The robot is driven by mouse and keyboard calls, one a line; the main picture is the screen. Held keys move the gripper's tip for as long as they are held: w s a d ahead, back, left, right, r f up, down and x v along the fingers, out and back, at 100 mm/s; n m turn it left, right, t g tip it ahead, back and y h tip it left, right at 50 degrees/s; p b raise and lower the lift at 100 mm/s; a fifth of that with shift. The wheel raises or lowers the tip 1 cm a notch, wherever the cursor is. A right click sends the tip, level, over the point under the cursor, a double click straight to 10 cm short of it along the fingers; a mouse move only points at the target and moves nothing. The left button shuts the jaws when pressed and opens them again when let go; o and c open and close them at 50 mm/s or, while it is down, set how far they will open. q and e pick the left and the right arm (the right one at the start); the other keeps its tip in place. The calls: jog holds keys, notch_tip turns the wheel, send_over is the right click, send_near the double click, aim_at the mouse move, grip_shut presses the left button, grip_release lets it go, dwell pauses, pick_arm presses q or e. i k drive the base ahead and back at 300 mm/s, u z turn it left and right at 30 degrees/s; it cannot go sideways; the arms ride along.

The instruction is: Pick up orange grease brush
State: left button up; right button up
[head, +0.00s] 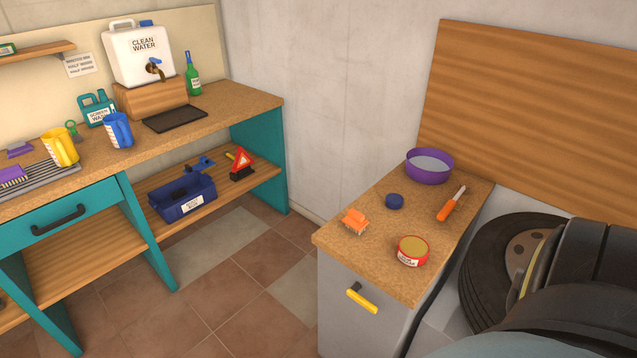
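Two orange tools lie on the cork-coloured top of the grey cabinet (382,250). One is a long orange-handled tool (449,207) with a pale, narrow tip pointing to the back right; it may be the grease brush, but its tip is too small to tell. The other is a short, blocky orange brush-like piece (355,220) near the left edge. Both lie uncovered, with nothing gripping them. Neither of my grippers shows in the head view.
A red open tin (412,251), a dark blue lid (394,201) and a purple bowl (429,166) share the cabinet top. A black tyre (490,285) stands to its right. The teal workbench (258,137) is at left. Tiled floor (235,290) lies clear between.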

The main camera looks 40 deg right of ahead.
aim_at(356, 221)
jog(key=z, duration=0.45)
jog(key=i, duration=0.9)
jog(key=z, duration=0.7)
